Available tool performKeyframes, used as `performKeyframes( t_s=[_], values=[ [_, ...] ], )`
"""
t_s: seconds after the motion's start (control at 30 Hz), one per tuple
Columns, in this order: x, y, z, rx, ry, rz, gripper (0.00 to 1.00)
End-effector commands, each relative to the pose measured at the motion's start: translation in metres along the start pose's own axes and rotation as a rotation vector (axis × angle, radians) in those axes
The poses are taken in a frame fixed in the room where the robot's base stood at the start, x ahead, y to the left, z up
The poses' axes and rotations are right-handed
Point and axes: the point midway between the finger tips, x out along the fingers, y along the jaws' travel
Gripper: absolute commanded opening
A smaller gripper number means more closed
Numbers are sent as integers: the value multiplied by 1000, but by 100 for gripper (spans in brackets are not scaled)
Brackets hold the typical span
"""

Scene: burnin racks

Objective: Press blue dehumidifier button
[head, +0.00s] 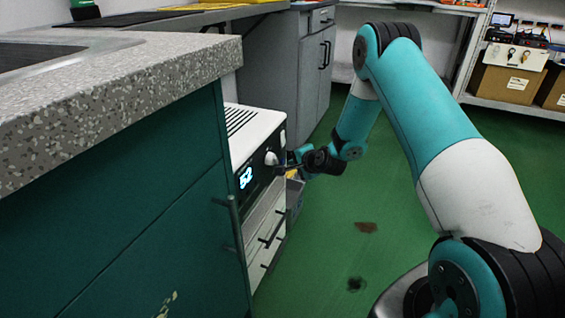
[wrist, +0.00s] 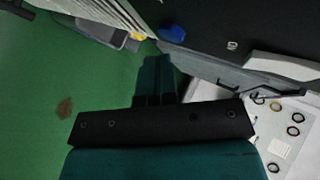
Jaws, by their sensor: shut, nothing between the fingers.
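The dehumidifier (head: 257,124) is a white box with a dark front panel (head: 258,170) and a lit display reading 52. It stands low beside the green cabinet in the head view. In the wrist view the dark panel (wrist: 250,25) fills the upper right. The blue button (wrist: 172,33) sits near its left edge, just beyond my fingertips. My gripper (wrist: 157,58) is shut and empty, pointing at the button. I cannot tell whether it touches. In the head view my gripper (head: 287,160) is close to the panel, and the blue button cannot be made out.
A speckled countertop (head: 130,85) over a green cabinet (head: 130,215) takes up the left, partly covering the dehumidifier. White drawers (head: 265,235) with dark handles are below it. Green floor (head: 330,240) is open to the right. Shelves with cardboard boxes (head: 505,82) stand at the back right.

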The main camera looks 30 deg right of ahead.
Motion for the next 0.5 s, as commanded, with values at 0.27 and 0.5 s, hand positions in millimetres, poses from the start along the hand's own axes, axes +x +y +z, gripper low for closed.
performKeyframes(
  t_s=[0.27,0.5],
  values=[
    [0,1,0,-2,0,2,0],
    [-13,12,-9,-1,0,5,0]
  ],
)
